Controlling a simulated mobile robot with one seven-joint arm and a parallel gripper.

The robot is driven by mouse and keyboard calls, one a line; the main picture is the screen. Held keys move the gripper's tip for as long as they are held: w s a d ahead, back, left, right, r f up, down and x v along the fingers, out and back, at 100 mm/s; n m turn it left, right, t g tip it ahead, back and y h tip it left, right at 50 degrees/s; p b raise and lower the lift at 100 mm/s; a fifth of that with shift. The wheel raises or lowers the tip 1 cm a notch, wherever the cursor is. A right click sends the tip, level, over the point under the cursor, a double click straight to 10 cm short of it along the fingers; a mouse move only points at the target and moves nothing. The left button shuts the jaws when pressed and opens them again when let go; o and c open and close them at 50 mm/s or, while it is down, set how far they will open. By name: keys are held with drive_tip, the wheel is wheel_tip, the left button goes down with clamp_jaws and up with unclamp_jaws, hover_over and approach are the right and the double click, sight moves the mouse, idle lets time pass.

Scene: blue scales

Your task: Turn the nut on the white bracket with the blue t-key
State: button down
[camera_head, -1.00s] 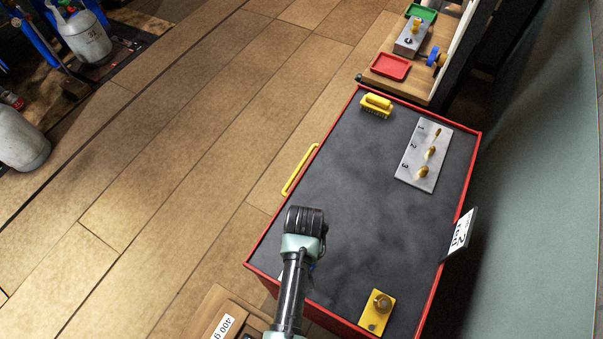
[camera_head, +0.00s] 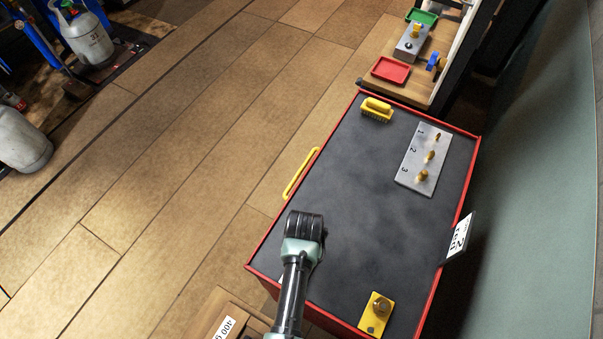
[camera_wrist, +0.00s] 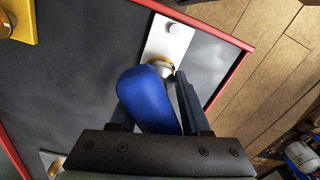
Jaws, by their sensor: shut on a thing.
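In the wrist view my gripper (camera_wrist: 150,97) is shut on the blue t-key (camera_wrist: 146,92), whose rounded blue handle fills the space between the fingers. Just beyond it, the white bracket (camera_wrist: 177,45) lies on the dark cart top and carries a brass nut (camera_wrist: 160,64) and a grey bolt head. The handle overlaps the nut in the picture. The key's tip is hidden, so I cannot tell whether it is seated on the nut. In the head view my arm hides the key and most of the bracket.
The red-edged cart top (camera_head: 350,190) is mostly clear. A yellow plate with a brass nut (camera_head: 378,312) stands near. A grey numbered plate with brass pieces (camera_head: 424,158) and a yellow brush (camera_head: 376,108) are at the far end. A wooden shelf with trays (camera_head: 391,70) lies beyond.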

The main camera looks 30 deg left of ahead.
drive_tip(key=shift+m, duration=0.8)
drive_tip(key=shift+r, duration=0.1)
drive_tip(key=shift+m+p, duration=0.5)
drive_tip(key=shift+m, duration=0.4)
drive_tip(key=shift+w+a+m, duration=0.1)
drive_tip(key=shift+m, duration=0.8)
drive_tip(key=shift+p, duration=0.3)
drive_tip(key=shift+r+m, duration=0.1)
drive_tip(key=shift+m, duration=0.8)
